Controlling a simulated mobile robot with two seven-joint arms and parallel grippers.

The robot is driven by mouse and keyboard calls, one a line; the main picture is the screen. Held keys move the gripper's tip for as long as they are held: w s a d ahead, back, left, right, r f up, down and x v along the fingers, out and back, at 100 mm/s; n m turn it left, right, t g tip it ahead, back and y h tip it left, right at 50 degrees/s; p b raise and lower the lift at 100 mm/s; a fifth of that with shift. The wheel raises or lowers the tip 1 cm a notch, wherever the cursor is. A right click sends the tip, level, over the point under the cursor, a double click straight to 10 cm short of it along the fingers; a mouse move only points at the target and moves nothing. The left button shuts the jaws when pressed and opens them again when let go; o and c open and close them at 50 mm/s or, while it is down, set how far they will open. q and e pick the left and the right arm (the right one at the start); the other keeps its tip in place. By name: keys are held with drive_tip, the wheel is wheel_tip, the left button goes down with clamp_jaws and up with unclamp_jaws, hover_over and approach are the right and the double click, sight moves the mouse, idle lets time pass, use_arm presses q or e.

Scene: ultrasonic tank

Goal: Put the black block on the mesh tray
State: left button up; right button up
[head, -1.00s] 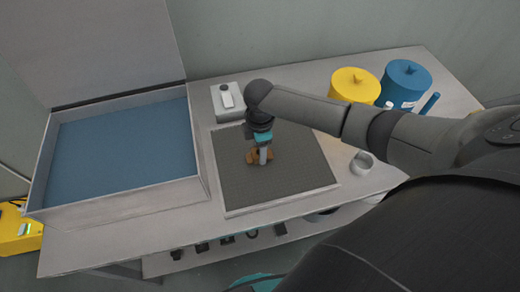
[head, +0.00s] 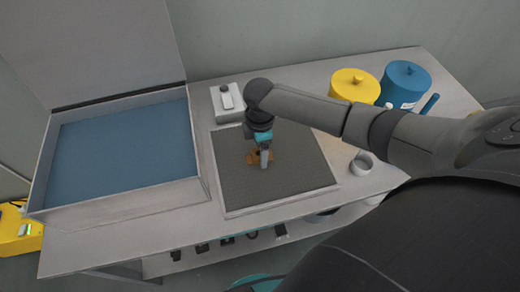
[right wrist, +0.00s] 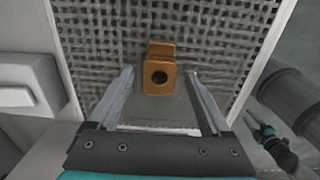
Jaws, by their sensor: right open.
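The mesh tray (head: 290,190) is a dark woven panel with a pale frame, lying flat on the bench in the head view. A copper-brown block with a round hole (right wrist: 158,78) rests on the mesh; it also shows in the head view (head: 252,158). My right gripper (head: 264,162) is over the tray at this brown block. In the right wrist view its fingers are open, with the block between or just beyond them and nothing gripped. I cannot pick out a black block for certain; small dark items (head: 228,239) lie on the lower shelf.
An open tank with blue inside (head: 125,155) stands left of the tray. A small white box (head: 227,103) is behind the tray.

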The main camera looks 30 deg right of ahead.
wheel_tip(320, 180, up, 12)
drive_tip(key=p, duration=0.2)
drive_tip(key=shift+f, duration=0.25)
idle(1.2)
